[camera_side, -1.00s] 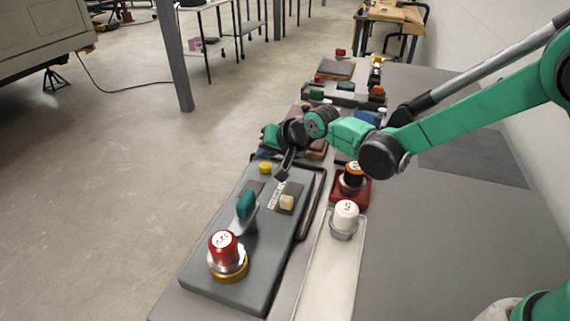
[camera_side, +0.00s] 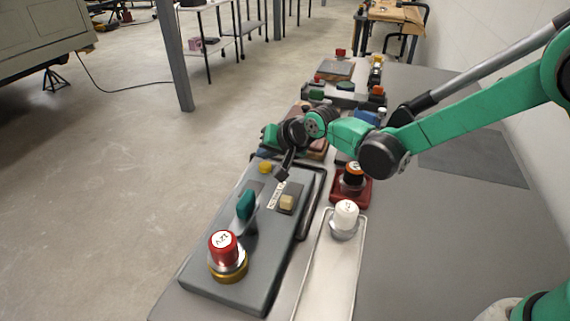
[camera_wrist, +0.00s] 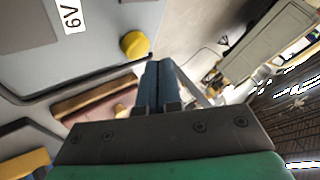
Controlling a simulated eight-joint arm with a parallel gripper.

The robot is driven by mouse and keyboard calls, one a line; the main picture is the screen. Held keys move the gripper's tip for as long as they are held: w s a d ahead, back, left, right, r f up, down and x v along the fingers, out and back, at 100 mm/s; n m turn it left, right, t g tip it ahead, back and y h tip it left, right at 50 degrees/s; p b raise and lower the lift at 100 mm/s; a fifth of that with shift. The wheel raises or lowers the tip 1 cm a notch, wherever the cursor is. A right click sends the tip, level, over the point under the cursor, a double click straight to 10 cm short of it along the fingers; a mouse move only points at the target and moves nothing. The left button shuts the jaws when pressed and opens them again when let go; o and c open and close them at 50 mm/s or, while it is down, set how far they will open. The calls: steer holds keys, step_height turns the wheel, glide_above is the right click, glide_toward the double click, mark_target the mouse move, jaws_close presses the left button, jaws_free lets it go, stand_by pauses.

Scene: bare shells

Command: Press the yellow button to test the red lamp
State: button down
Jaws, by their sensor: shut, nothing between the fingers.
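The grey control panel (camera_side: 205,284) lies on the table at the front. The red lamp (camera_side: 223,247) stands on a yellow-based socket at its near end. The yellow button (camera_side: 265,167) sits near the panel's far edge; it also shows in the wrist view (camera_wrist: 134,44), apart from my fingers. In the wrist view the dark fingers (camera_wrist: 158,82) lie together.
A white-capped part (camera_side: 346,213) is on a pale tray (camera_side: 326,277) right of the panel. An orange-topped button on a red base (camera_side: 352,180) stands behind it. Several other panels and boxes line the table beyond my gripper. The grey table on the right has free room.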

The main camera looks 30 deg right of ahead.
mark_target(267, 167)
steer(key=shift+f, duration=0.2)
stand_by(0.5)
steer(key=shift+f, duration=0.25)
steer(key=shift+f, duration=0.45)
stand_by(0.6)
steer(key=shift+r, duration=0.9)
steer(key=shift+r, duration=0.1)
steer(key=shift+r, duration=2.4)
